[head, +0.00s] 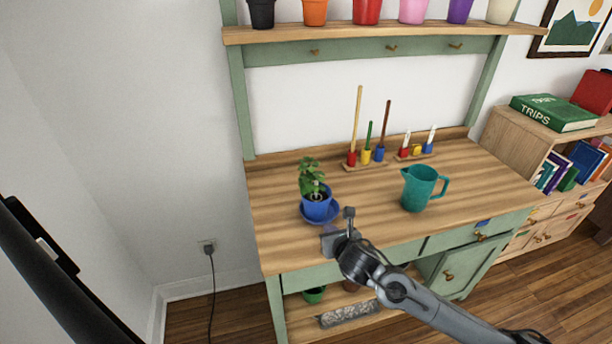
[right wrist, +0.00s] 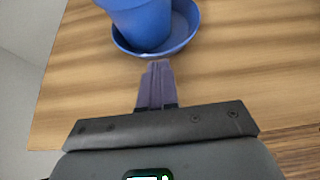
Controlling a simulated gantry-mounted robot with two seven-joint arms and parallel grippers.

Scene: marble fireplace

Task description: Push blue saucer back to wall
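The blue saucer (head: 335,214) lies on the wooden tabletop of the green bench, near its front left. A blue pot (head: 316,207) with a leafy plant (head: 309,178) stands upright on it. In the right wrist view the saucer (right wrist: 184,32) shows beside and below the pot (right wrist: 140,22). My right gripper (head: 330,229) is at the front edge of the bench, just in front of the saucer. Its purple fingers (right wrist: 158,66) are together and empty, with their tips close to the saucer's near rim. I cannot tell whether they touch it. My left gripper is not in view.
A teal jug (head: 418,188) stands right of the saucer. Peg stackers (head: 366,160) stand at the back near the wall. Tabletop (head: 275,185) is clear left of and behind the pot. A shelf (head: 370,32) with several colored pots hangs above.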

